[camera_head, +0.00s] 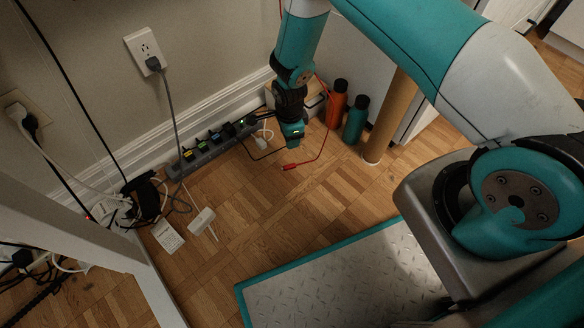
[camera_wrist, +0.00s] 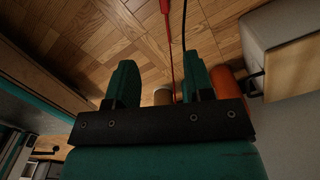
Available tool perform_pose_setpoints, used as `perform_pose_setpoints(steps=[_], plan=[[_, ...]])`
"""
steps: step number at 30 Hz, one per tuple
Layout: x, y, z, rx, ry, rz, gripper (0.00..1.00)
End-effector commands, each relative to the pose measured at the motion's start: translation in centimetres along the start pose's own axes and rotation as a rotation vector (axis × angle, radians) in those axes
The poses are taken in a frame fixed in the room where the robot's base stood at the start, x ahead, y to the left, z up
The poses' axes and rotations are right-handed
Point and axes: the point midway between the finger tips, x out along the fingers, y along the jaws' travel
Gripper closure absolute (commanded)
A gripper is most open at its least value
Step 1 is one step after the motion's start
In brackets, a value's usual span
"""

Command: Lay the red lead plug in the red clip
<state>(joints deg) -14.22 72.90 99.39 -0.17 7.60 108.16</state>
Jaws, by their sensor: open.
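The red lead plug (camera_head: 290,167) lies on the wood floor at the end of a thin red lead, just below my gripper in the head view. My gripper (camera_head: 292,141) points down over the floor close to the power strip. In the wrist view my gripper (camera_wrist: 160,82) has its two green fingers apart, with nothing seen held. The red lead (camera_wrist: 169,50) shows between and beyond the fingers there, beside a black lead (camera_wrist: 184,35). I cannot make out the red clip in either view.
A power strip (camera_head: 206,153) with several plugs runs along the baseboard. An orange bottle (camera_head: 336,104), a teal bottle (camera_head: 356,119) and a cardboard tube (camera_head: 385,118) stand right of my gripper. A grey plate with teal edging (camera_head: 340,277) lies in front. Bare floor lies between.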

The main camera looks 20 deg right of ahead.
Motion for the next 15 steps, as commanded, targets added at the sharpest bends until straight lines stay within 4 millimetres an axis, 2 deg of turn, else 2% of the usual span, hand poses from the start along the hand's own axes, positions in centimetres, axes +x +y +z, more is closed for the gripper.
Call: perform_pose_setpoints(steps=[9,15], plan=[[7.2,0.1,-0.2,0.018,0.004,0.001,0.52],[11.2,0.1,-0.2,0.017,0.004,0.001,0.52]])
